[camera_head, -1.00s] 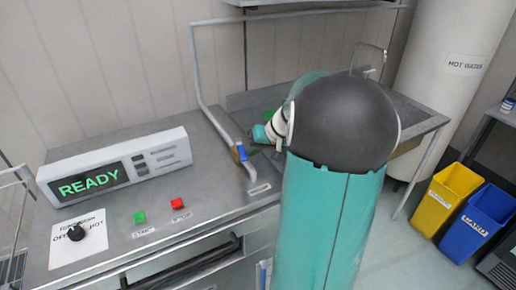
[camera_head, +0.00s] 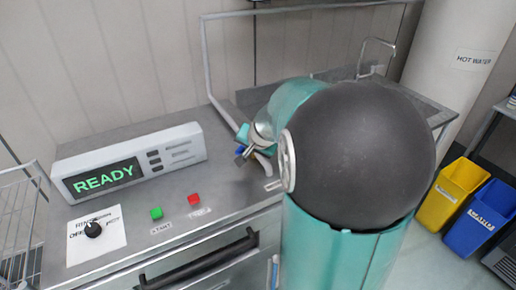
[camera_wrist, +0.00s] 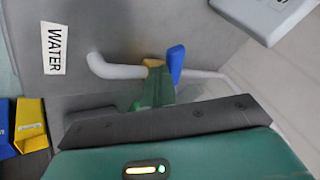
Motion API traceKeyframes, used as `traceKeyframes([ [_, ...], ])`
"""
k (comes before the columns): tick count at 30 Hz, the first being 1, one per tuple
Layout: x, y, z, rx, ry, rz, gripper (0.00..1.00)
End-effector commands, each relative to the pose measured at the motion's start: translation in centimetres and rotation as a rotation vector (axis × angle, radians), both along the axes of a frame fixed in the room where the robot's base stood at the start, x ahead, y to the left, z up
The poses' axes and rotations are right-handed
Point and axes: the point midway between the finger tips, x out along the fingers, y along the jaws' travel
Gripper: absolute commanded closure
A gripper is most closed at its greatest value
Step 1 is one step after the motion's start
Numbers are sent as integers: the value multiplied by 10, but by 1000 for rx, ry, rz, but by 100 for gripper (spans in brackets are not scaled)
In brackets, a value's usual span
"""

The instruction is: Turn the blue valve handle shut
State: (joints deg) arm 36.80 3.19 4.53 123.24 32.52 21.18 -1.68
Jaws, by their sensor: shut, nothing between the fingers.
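The blue valve handle (camera_wrist: 175,62) shows in the wrist view, on a yellow valve body (camera_wrist: 153,63) set in a grey pipe (camera_wrist: 115,68). The handle sticks out across the pipe's line. My gripper (camera_wrist: 158,82) is shut and empty, its green fingers right beside the handle and overlapping the valve body; I cannot tell whether they touch. In the head view my gripper (camera_head: 241,154) is at the pipe by the counter's back, and it and my arm largely hide the valve.
The steel counter (camera_head: 225,190) carries a READY display box (camera_head: 130,165), a green button (camera_head: 156,213), a red button (camera_head: 195,198) and a black knob (camera_head: 93,229). A sink with a tap (camera_head: 376,45) lies behind my arm. Yellow (camera_head: 440,195) and blue (camera_head: 482,217) bins stand right.

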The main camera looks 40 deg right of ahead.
Motion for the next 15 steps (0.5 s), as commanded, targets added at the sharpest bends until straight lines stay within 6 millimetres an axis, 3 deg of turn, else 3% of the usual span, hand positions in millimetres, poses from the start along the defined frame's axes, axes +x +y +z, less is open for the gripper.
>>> traceKeyframes([
  [15, 31, 19, -1, 4, 1, 9, 100],
])
